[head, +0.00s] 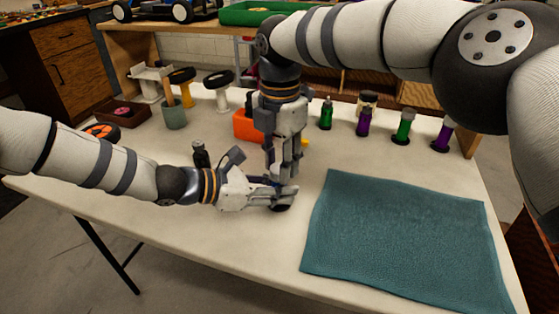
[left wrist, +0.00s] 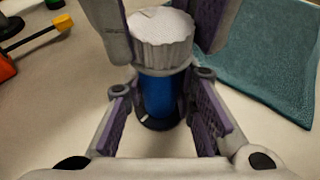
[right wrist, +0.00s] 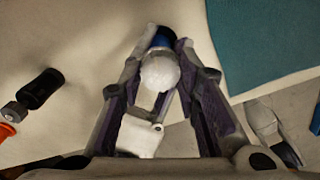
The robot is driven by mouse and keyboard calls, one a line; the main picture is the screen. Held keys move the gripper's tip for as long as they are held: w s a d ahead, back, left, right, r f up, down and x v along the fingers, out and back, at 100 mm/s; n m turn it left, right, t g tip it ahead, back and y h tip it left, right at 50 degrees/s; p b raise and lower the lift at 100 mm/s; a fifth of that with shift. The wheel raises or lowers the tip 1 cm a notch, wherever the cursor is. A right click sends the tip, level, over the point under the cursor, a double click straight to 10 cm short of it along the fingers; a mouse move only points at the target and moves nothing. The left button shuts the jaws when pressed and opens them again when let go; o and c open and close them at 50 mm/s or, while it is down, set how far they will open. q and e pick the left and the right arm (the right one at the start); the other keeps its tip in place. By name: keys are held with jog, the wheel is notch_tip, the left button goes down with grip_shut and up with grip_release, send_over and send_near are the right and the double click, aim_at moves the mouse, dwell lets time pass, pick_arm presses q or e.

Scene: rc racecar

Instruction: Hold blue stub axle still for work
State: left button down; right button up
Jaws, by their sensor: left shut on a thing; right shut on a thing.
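The blue stub axle (left wrist: 158,95) stands upright on the table in the left wrist view, with a dark base and a white ridged cap (left wrist: 162,38). My left gripper (head: 284,198) reaches in low from the left and is shut on the blue body. My right gripper (head: 283,174) points down from above and is shut at the white cap, which also shows between its fingers in the right wrist view (right wrist: 160,74). In the head view the grippers hide most of the axle, and only its dark foot shows.
A teal mat (head: 395,240) lies to the right. A black cylinder (head: 200,155) stands to the left, and an orange object (head: 246,125) is behind. Green (head: 326,115) and purple (head: 363,122) cylinders stand at the back. Wheels on stands (head: 218,90) are at the back left.

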jog(key=m, duration=1.7)
jog(key=shift+m, duration=2.8)
jog(key=o, duration=1.2)
